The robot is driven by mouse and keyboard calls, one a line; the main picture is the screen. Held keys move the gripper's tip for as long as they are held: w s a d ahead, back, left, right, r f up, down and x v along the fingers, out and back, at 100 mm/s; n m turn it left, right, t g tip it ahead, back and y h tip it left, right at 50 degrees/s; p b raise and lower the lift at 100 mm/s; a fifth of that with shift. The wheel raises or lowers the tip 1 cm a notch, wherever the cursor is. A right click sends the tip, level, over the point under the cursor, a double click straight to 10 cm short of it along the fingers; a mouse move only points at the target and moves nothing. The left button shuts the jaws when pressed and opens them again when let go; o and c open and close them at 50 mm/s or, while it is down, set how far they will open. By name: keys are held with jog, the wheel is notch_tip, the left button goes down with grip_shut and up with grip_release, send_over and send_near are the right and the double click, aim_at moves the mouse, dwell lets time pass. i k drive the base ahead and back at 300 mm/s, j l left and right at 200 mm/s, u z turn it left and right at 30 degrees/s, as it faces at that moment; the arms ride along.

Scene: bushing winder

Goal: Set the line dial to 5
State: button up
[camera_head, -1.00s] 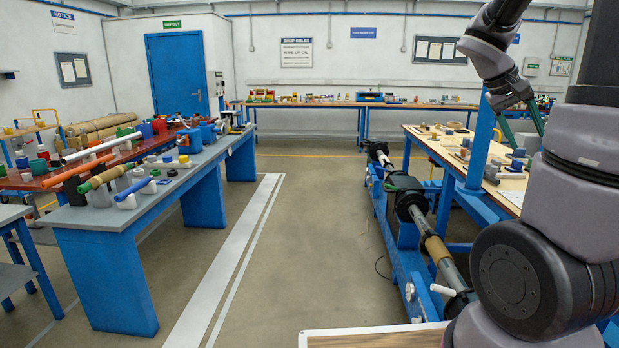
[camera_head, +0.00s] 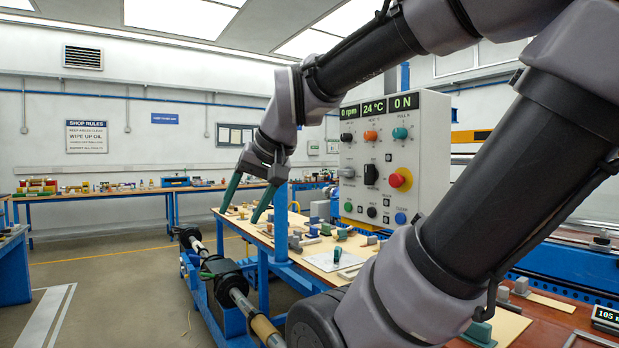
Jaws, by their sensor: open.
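A light grey control box (camera_head: 392,160) stands right of centre, with three lit displays on top reading 0 rpm, 24 °C and 0 N. Under them is a row of knobs: a black one (camera_head: 346,138), an orange one (camera_head: 370,136) and a teal one (camera_head: 400,133). Their labels and scales are too small to read, so I cannot tell which is the line dial or its setting. My gripper (camera_head: 239,214) hangs left of the box, clear of it. Its two green fingers point down and are apart, with nothing between them.
The box also carries a black switch (camera_head: 371,174), a red stop button (camera_head: 400,179) on yellow and several small buttons. A wooden-topped bench (camera_head: 325,264) with small parts lies below my gripper. A shaft machine (camera_head: 228,283) stands at lower left. My arm crosses the right side.

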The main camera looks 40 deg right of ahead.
aim_at(347, 137)
jog(key=l+z, duration=0.1)
jog(key=z, duration=1.15)
jog(key=i+j, duration=0.1)
jog(key=j, duration=0.7)
jog(key=i+j, duration=0.1)
jog(key=j, duration=0.65)
jog(key=z, duration=0.05)
